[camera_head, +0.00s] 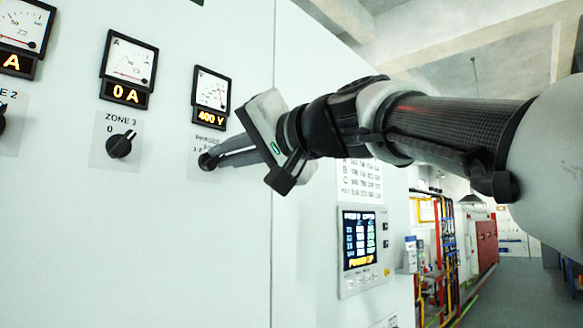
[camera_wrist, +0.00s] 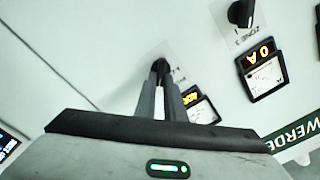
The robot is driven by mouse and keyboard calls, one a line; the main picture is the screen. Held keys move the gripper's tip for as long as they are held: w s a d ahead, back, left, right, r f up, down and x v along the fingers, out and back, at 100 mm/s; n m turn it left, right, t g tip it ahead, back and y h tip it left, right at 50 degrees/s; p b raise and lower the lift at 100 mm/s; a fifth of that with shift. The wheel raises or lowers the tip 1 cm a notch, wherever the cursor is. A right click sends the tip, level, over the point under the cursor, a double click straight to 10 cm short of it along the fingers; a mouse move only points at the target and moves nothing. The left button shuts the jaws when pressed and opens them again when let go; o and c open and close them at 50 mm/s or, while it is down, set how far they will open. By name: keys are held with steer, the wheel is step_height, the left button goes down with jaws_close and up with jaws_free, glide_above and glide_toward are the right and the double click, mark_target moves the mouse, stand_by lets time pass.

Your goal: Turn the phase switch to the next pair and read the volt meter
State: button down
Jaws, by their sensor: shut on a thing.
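The phase switch (camera_head: 207,161) is a black rotary knob on the pale cabinet front, below the volt meter. My gripper (camera_head: 217,158) reaches in from the right and its fingers are shut on this knob. In the wrist view the phase switch (camera_wrist: 160,68) sits between the two grey fingertips (camera_wrist: 160,77). The fingers cover part of the knob and its label, so its pointer position cannot be read. The volt meter (camera_head: 211,96) has a white dial and an orange digital display reading 400 V. In the wrist view the volt meter (camera_wrist: 196,105) is partly hidden by a finger.
A ZONE 3 knob (camera_head: 120,145) and an ammeter (camera_head: 128,72) showing 0 A are to the left. A panel screen (camera_head: 364,240) is at lower right, below my arm. A printed sheet (camera_head: 360,181) hangs above it. An aisle opens at far right.

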steer(key=c, duration=1.8)
jaws_free()
steer(key=shift+c, duration=0.2)
steer(key=b+v, duration=0.3)
steer(key=v, duration=1.4)
steer(key=shift+d, duration=0.25)
steer(key=shift+s+f, duration=0.1)
